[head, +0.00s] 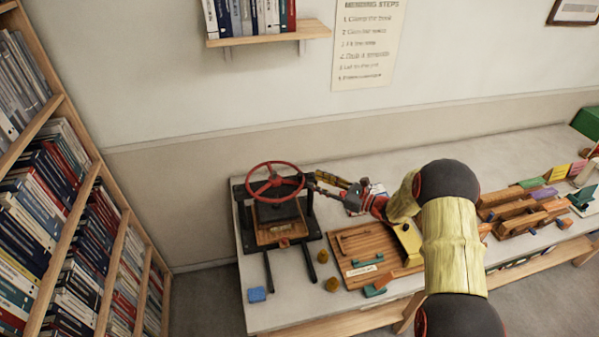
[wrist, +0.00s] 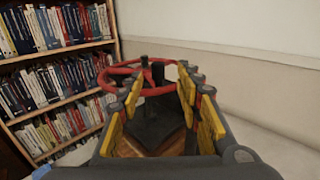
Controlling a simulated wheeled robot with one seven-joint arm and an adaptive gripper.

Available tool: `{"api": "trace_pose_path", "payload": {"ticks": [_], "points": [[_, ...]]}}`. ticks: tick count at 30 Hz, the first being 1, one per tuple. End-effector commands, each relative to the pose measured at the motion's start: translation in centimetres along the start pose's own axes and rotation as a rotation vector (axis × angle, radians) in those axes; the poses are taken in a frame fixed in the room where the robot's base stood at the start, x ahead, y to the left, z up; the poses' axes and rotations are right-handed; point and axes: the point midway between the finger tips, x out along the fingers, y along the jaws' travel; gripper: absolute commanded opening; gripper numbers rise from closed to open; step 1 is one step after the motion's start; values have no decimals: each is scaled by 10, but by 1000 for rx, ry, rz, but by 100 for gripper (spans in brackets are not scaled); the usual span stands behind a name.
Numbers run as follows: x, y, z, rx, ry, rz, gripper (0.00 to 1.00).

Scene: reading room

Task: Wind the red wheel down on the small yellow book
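The black press (head: 240,218) stands at the left end of the long table, with its red wheel (head: 275,181) on top. The wheel also shows beyond my fingers in the wrist view (wrist: 122,70). A dark pressing plate (head: 277,212) sits low over a wooden board (head: 268,238). I cannot make out a small yellow book in the press; the plate may hide it. My gripper (head: 316,181) is at the wheel's right side in the head view. In the wrist view its yellow-padded fingers (wrist: 158,98) are spread apart with nothing clearly held between them; contact with the rim cannot be told.
A wooden tray (head: 350,243) lies right of the press. Two dark bars (head: 310,264) stick out in front of it. A blue block (head: 257,295) and small round brown things (head: 332,284) lie near the front edge. Bookshelves (head: 75,210) stand left; a wall shelf (head: 270,35) hangs above.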

Motion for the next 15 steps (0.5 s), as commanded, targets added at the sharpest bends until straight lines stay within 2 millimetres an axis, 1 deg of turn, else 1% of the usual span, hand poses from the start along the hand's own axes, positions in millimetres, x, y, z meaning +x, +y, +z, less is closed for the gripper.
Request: {"api": "trace_pose_path", "payload": {"ticks": [5, 12, 15], "points": [[16, 2, 0, 10, 1, 7, 35], [53, 3, 0, 8, 2, 7, 35], [65, 3, -1, 9, 4, 7, 35]]}}
